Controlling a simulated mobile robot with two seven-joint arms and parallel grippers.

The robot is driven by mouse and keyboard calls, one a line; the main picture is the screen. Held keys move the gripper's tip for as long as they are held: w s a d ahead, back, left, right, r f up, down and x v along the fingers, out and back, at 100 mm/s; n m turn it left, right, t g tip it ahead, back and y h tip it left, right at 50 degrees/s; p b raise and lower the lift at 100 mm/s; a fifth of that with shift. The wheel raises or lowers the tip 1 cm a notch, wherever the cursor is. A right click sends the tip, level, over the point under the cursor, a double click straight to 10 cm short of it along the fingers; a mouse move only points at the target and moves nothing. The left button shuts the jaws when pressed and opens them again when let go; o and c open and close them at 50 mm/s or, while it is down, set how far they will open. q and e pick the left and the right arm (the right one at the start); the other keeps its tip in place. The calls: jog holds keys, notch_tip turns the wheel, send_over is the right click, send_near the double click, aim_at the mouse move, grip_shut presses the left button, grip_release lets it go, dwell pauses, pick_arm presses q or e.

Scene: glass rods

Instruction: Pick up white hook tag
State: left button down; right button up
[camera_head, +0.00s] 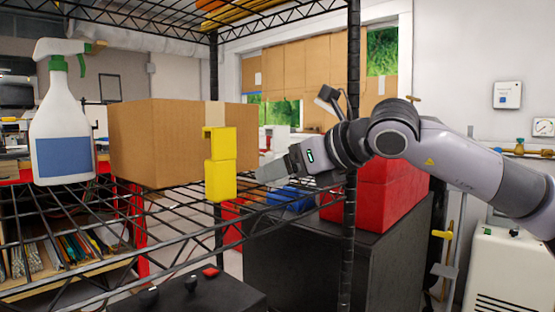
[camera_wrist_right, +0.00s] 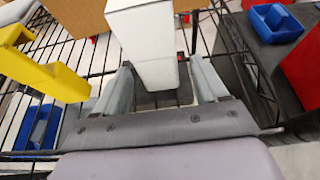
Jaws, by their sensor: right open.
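The white hook tag (camera_wrist_right: 145,42) shows in the right wrist view as a white block with a long face, straight ahead of my right gripper (camera_wrist_right: 160,68). The gripper's two fingers are open, one on each side of the tag's near end. I cannot tell whether they touch it. In the head view my right gripper (camera_head: 268,172) reaches in from the right over the wire shelf, just right of the yellow hook tag. I cannot make out the white tag clearly there. My left gripper is not in view.
A yellow hook tag (camera_head: 220,170) stands close left of my right gripper, with a cardboard box (camera_head: 155,145) behind it. A white spray bottle (camera_head: 60,125) is at the far left. The black wire shelf (camera_head: 170,215) has a post (camera_head: 352,90) beside my right arm.

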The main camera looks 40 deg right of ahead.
aim_at(283, 131)
jog(key=c, duration=1.1)
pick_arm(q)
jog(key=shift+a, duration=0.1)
pick_arm(e)
jog(key=shift+c, duration=0.2)
jog(key=shift+r, duration=0.15)
